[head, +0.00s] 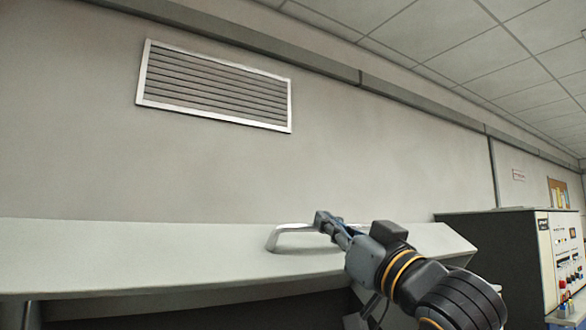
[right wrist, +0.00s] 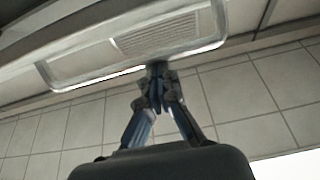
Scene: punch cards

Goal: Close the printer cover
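The printer cover (head: 130,258) is a wide pale panel across the lower part of the head view. It is raised, with a dark space beneath its front edge. A metal handle (head: 290,232) stands on its top, and the handle also shows in the right wrist view (right wrist: 95,80) as a bright loop. My right gripper (head: 326,222) is at the handle's bar. In the right wrist view its fingers (right wrist: 157,72) come together on the bar, and the contact is partly hidden by the fingers. My left gripper is not in view.
A dark cabinet with a light control panel (head: 560,258) stands to the right of the cover. A wall with a vent (head: 213,88) is behind. The dark space under the cover (head: 200,312) looks unobstructed where visible.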

